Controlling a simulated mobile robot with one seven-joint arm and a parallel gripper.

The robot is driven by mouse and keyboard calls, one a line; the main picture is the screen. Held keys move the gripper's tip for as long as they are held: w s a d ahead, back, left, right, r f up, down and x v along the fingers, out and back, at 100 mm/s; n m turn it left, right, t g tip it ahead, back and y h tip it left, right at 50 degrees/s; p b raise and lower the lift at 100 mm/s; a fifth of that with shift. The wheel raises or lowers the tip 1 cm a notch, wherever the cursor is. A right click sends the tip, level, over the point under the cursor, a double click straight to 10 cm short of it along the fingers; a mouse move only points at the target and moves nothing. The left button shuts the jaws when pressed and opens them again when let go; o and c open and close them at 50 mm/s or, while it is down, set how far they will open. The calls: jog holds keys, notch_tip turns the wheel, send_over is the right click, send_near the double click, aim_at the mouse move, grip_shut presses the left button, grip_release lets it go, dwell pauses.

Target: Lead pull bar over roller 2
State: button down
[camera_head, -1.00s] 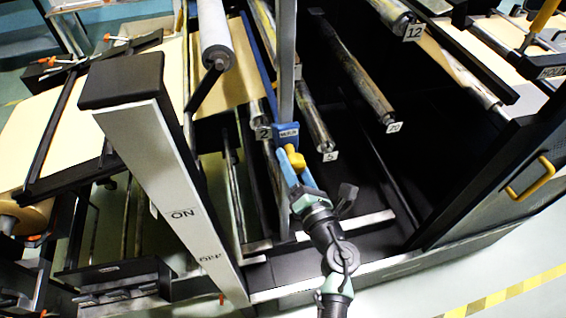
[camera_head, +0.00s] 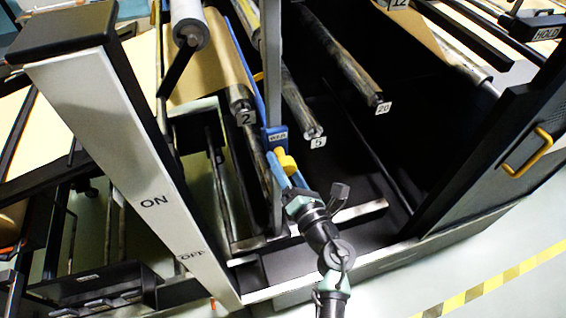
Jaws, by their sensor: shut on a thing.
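The pull bar (camera_head: 276,139) is a long blue bar with a small label on its near end and a yellow grip (camera_head: 286,162). My gripper (camera_head: 283,170) is shut on the yellow grip. Roller 2 (camera_head: 240,97) is a worn metal roller with a "2" tag on its near end, just left of and above the bar's labelled end. The kraft paper (camera_head: 215,75) lies behind and left of roller 2, with blue along its right edge. A grey upright hides part of the bar. I cannot tell whether bar and roller touch.
Roller 5 (camera_head: 303,115) and roller 20 (camera_head: 360,80) lie to the right over a dark pit. A white post marked ON/OFF (camera_head: 130,150) stands at the left. A pale roller (camera_head: 188,25) is above. A dark panel with a yellow handle (camera_head: 530,155) stands at the right.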

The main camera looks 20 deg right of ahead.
notch_tip(320, 180, down, 3)
jog(key=shift+f+b, duration=0.2)
jog(key=shift+b, duration=0.7)
jog(key=a+f+b, duration=0.2)
jog(key=f+b, duration=1.5)
jog(key=f, duration=0.1)
jog(key=a+f+b, duration=0.2)
jog(key=f+b, duration=1.6)
jog(key=f, duration=0.1)
jog(key=shift+a+f, duration=0.2)
jog(key=shift+a, duration=0.05)
jog(key=shift+d+f, duration=0.1)
jog(key=shift+d, duration=0.1)
